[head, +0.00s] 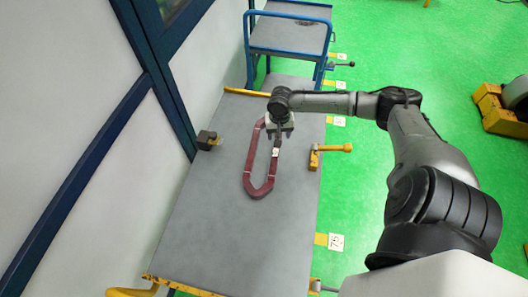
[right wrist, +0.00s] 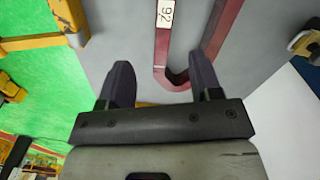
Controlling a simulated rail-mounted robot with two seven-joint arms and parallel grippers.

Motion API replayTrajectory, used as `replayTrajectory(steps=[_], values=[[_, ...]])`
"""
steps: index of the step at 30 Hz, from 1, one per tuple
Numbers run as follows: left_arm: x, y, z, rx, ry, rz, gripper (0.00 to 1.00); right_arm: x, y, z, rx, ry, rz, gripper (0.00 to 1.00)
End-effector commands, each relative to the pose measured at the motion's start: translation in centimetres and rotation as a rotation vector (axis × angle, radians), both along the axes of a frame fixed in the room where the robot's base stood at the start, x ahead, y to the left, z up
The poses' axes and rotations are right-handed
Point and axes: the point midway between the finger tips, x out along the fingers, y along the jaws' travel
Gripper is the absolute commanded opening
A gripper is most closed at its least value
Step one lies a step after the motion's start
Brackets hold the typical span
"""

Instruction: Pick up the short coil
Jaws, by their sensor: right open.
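The short coil (head: 249,165) is a dark red elongated loop lying flat on the grey table (head: 215,240). A white tag sits on its right-hand side. My right gripper (head: 281,136) is over the coil's far end and hides part of it. In the right wrist view my right gripper (right wrist: 161,72) is open and empty. The coil (right wrist: 162,55), its tag reading 92, shows beyond and between the fingers, with its curved end near the right finger. I cannot tell how high the fingers are above it. My left gripper is out of view.
A yellow hammer-like tool (head: 333,148) lies at the table's right edge. A small black and yellow device (head: 208,140) is at the left edge. A blue-framed cart (head: 290,37) stands at the far end. The near part of the table is clear.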

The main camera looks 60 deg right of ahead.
Motion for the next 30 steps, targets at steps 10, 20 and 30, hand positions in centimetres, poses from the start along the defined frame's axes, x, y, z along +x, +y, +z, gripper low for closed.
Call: replayTrajectory(steps=[10,20,30], values=[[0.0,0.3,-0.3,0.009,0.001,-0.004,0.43,0.2,0.2,-1.0,0.005,-0.015,-0.261,0.58],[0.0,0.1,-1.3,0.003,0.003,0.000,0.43,0.2,0.2,-6.5,0.005,-0.014,-0.266,0.58],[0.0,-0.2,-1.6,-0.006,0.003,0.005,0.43,0.3,0.2,-8.8,0.004,-0.015,-0.263,0.58]])
